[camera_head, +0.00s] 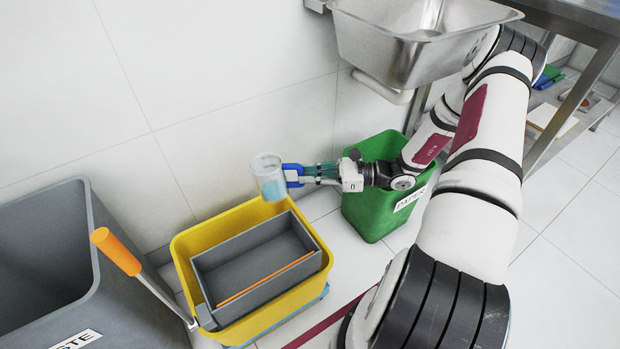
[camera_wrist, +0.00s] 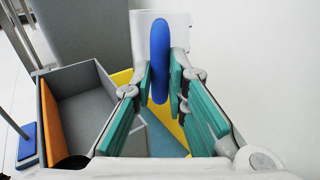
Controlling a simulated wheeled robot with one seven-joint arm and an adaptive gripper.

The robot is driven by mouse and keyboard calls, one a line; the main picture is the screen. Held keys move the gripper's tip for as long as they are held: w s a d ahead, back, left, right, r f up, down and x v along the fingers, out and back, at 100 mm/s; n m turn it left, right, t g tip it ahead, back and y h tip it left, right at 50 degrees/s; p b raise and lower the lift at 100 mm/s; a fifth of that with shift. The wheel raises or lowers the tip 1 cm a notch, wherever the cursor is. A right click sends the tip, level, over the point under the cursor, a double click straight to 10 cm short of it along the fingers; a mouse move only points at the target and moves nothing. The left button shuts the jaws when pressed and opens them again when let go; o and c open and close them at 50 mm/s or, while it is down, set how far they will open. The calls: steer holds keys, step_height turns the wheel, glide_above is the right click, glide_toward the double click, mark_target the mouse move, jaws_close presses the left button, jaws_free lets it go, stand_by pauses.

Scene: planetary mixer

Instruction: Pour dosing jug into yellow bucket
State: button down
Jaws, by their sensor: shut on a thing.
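The dosing jug (camera_head: 268,176) is a clear cup with light-blue contents and a blue handle (camera_head: 292,175). My gripper (camera_head: 308,174) is shut on the blue handle, and the jug looks slightly tilted, held above the far edge of the yellow bucket. In the wrist view the handle (camera_wrist: 160,62) stands between the teal fingers (camera_wrist: 162,85), with the pale jug body behind it.
A grey waste bin (camera_head: 45,240) stands left, with an orange-handled tool (camera_head: 116,252) beside the bucket. A green paper bin (camera_head: 375,215) is right of the bucket under my forearm. A steel sink (camera_head: 415,50) hangs above it, and the tiled wall is close behind.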

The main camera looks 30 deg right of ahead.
steer(key=shift+f, duration=0.2)
steer(key=shift+a+f+t+y+b, duration=0.15)
steer(key=shift+f+t+y+b, duration=0.3)
steer(key=shift+b, duration=0.5)
steer(key=shift+r+p, duration=1.75)
steer(key=shift+r, duration=0.2)
